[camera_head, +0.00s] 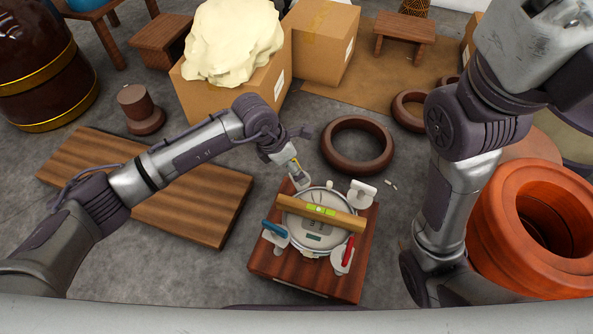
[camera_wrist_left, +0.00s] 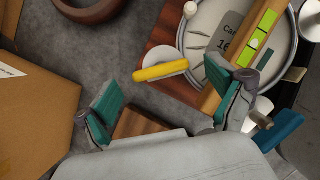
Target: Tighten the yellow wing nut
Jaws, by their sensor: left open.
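A round white drum head (camera_head: 312,240) with a metal rim lies on a dark wooden block (camera_head: 330,287). The yellow wing nut (camera_head: 296,166) is at the drum's far left edge; in the left wrist view it is a yellow bar (camera_wrist_left: 160,71) on a pale base. My left gripper (camera_head: 288,150) is close to it, on its far side. In the left wrist view my left gripper (camera_wrist_left: 170,98) is open, with teal pads apart and the yellow wing nut ahead, not between the pads. My right arm shows at the right, but its gripper is out of view.
A wooden level (camera_head: 345,218) lies across the drum. Blue (camera_head: 275,230), red (camera_head: 348,250) and white (camera_head: 362,192) parts stand around the rim. A cardboard box (camera_head: 245,93) stands behind my left gripper; a brown ring (camera_head: 357,172) lies beyond the block.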

